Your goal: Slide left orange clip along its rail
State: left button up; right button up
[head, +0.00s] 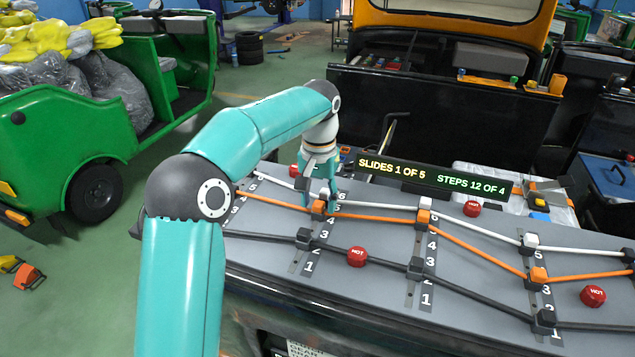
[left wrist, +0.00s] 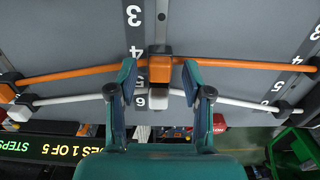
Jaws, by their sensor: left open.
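The left orange clip (head: 318,207) sits on the left numbered rail (head: 309,250), with an orange cable running through it. In the left wrist view the orange clip (left wrist: 160,68) lies between my finger pads, just past the 4 mark. My left gripper (head: 320,194) is over the clip, pointing down. In the left wrist view my left gripper (left wrist: 158,82) is open, one finger on each side of the clip, with gaps showing. A white clip (left wrist: 158,103) is close to the orange one on the same rail. My right gripper is not in view.
Red HOT knobs (head: 357,257) stand on the grey board between rails. Black, orange and white cables cross several rails. A display (head: 434,176) reads "SLIDES 1 OF 5" and "STEPS 12 OF 4". A green rickshaw (head: 60,135) is at left.

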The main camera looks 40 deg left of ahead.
aim_at(319, 203)
pick_arm(q)
notch_tip(319, 203, up, 12)
jog(key=shift+f, duration=0.25)
dwell(0.3)
jog(key=shift+r, duration=0.1)
dwell(0.4)
